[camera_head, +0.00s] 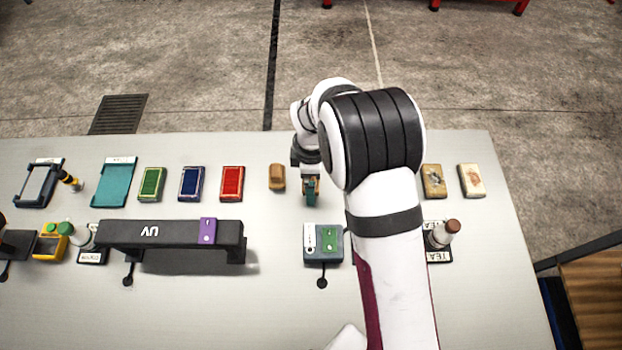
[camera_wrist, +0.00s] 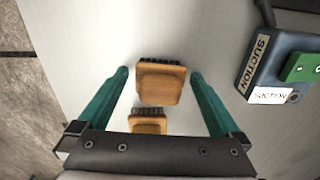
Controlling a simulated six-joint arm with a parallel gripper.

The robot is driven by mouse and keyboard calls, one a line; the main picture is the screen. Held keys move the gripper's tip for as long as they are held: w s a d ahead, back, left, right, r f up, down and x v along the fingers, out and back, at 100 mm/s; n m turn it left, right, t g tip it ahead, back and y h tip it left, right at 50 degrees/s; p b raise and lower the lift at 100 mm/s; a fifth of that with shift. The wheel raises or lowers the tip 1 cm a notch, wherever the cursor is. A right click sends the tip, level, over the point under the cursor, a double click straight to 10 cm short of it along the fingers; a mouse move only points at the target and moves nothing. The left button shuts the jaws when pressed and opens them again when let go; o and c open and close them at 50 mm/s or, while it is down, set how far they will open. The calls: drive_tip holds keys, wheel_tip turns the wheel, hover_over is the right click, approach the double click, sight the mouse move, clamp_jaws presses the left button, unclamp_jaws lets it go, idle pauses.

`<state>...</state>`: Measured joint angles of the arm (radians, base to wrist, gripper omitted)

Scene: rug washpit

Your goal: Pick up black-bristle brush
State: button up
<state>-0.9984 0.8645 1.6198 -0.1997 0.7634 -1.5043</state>
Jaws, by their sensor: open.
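A wooden brush (camera_wrist: 160,84) with a dark, black-looking bristle edge lies on the table between the two teal fingers of my gripper (camera_wrist: 160,76) in the wrist view. My gripper is open, with a gap on each side of the brush. In the head view my gripper (camera_head: 311,190) points down at the table and hides this brush. A second wooden brush (camera_wrist: 148,124) with dark bristles lies beside it, partly covered by the gripper body; it also shows in the head view (camera_head: 277,177), just left of my gripper.
A suction box (camera_head: 322,258) with a green switch stands in front of my gripper. Red (camera_head: 232,184), blue (camera_head: 191,184) and green (camera_head: 152,184) blocks lie to the left. A long black UV bar (camera_head: 150,234) is at front left. Two stained pads (camera_head: 471,181) (camera_head: 434,181) lie right.

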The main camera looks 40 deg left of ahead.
drive_tip(key=c, duration=1.4)
drive_tip(key=shift+r, duration=0.15)
drive_tip(key=shift+r, duration=0.3)
drive_tip(key=r, duration=0.2)
drive_tip(key=d+r, duration=0.1)
drive_tip(key=r, duration=0.1)
drive_tip(key=shift+w, duration=0.3)
drive_tip(key=w+d+r, duration=0.1)
drive_tip(key=d+r, duration=0.1)
drive_tip(key=d, duration=0.1)
drive_tip(key=w+d+r, duration=0.2)
drive_tip(key=d, duration=0.1)
drive_tip(key=w+d+r, duration=0.1)
drive_tip(key=d+r, duration=0.1)
drive_tip(key=d, duration=0.1)
drive_tip(key=shift+w+d, duration=0.25)
